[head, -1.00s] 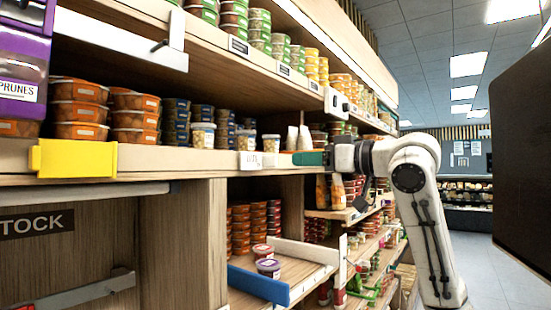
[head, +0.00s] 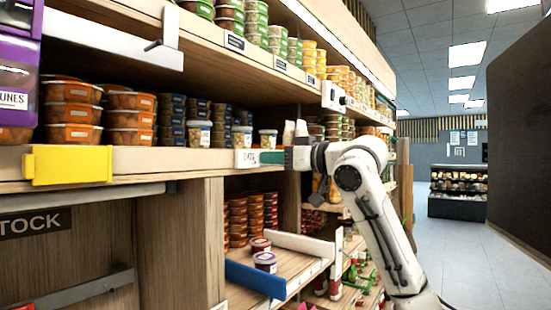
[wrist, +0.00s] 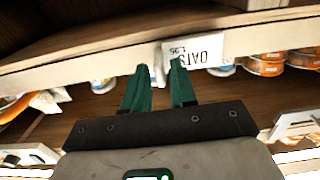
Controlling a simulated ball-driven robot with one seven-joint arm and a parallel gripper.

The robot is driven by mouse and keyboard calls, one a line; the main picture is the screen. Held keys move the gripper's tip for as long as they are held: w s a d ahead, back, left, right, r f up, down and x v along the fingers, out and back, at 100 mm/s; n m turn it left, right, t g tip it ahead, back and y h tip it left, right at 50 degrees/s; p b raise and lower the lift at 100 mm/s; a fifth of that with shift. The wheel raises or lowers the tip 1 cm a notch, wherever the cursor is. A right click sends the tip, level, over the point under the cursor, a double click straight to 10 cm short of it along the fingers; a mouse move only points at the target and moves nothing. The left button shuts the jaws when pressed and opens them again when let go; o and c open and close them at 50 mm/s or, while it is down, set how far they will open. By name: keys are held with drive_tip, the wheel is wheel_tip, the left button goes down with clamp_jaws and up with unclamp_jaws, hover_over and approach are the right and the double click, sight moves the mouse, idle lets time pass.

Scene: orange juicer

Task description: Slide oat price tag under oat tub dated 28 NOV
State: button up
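The white oat price tag (head: 247,158) hangs on the shelf's front edge. In the wrist view the tag (wrist: 198,50) appears upside down and reads OATS 1.95. My gripper (head: 268,157) has green fingers and is right at the tag's right end in the head view. In the wrist view my gripper (wrist: 160,66) is open, with one fingertip overlapping the tag's end; I cannot tell whether they touch. Pale tubs with light lids stand on the shelf: one at left (head: 199,134), one in the middle (head: 242,138), one at right (head: 268,139). Their dates are unreadable.
A yellow clip (head: 68,165) sits on the shelf edge (head: 165,160) at left. Orange tubs (head: 130,118) and dark tubs are stacked behind. A lower shelf holds small tubs (head: 265,262) and a blue divider (head: 255,279). The aisle (head: 455,255) at right is open.

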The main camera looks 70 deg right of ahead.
clamp_jaws()
idle(1.1)
